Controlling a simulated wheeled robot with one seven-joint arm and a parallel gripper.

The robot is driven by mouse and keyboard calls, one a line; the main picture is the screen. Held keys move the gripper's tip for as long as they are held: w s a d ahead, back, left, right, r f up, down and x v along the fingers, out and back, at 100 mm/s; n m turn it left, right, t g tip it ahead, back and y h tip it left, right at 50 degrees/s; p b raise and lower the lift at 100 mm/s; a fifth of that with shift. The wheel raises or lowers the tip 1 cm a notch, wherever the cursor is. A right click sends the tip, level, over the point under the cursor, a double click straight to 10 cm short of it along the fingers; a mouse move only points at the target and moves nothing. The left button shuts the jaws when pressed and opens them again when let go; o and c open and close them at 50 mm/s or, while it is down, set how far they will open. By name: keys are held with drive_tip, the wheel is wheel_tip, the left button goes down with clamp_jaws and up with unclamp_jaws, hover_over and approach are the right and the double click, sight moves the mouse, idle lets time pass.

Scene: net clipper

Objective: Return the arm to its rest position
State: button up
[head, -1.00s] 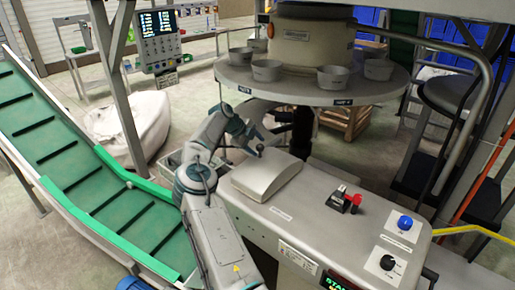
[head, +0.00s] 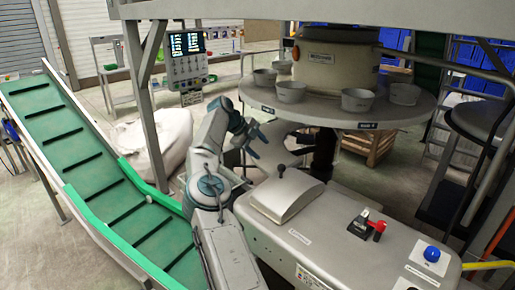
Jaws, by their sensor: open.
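My gripper (head: 257,143) is in the head view, at the end of my folded arm (head: 212,150), left of the middle. Its fingers are apart and nothing shows between them. It is above and to the left of the grey housing (head: 287,196) with a small black-knobbed lever (head: 281,172), and apart from the lever as far as I can see. The arm rises beside the left end of the machine's console.
A round table (head: 400,112) with several grey cups stands behind the console (head: 330,225). The console carries a red switch (head: 378,228) and a blue button (head: 432,254). A green conveyor (head: 75,160) slopes along the left. A white sack (head: 160,140) stands behind my arm.

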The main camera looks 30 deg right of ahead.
drive_tip(key=w+r+m+t+y, duration=0.2)
drive_tip(key=r+m+t, duration=0.2)
drive_tip(key=r+t, duration=0.2)
drive_tip(key=w+r+m+t+y, duration=0.2)
drive_tip(key=r+m+t+y, duration=0.15)
drive_tip(key=r+t, duration=0.3)
drive_tip(key=s+r+m+t+h+b, duration=0.2)
drive_tip(key=s+r+m+t+h, duration=0.45)
drive_tip(key=m, duration=0.95)
drive_tip(key=s+a+f+m+g+y, duration=0.3)
drive_tip(key=s+a+f+m+g, duration=0.1)
drive_tip(key=s+a, duration=0.7)
drive_tip(key=s+a+f+m+g+y, duration=0.2)
drive_tip(key=s+a+f+m+g, duration=0.3)
drive_tip(key=s+a+f, duration=0.4)
drive_tip(key=s+a+f+m+g+y, duration=0.3)
drive_tip(key=s+a+f+m, duration=0.4)
drive_tip(key=s+a, duration=0.6)
drive_tip(key=s+g, duration=0.1)
drive_tip(key=s, duration=0.3)
drive_tip(key=shift+a+y+b, duration=0.2)
drive_tip(key=shift+y+b, duration=0.1)
drive_tip(key=shift+b, duration=0.05)
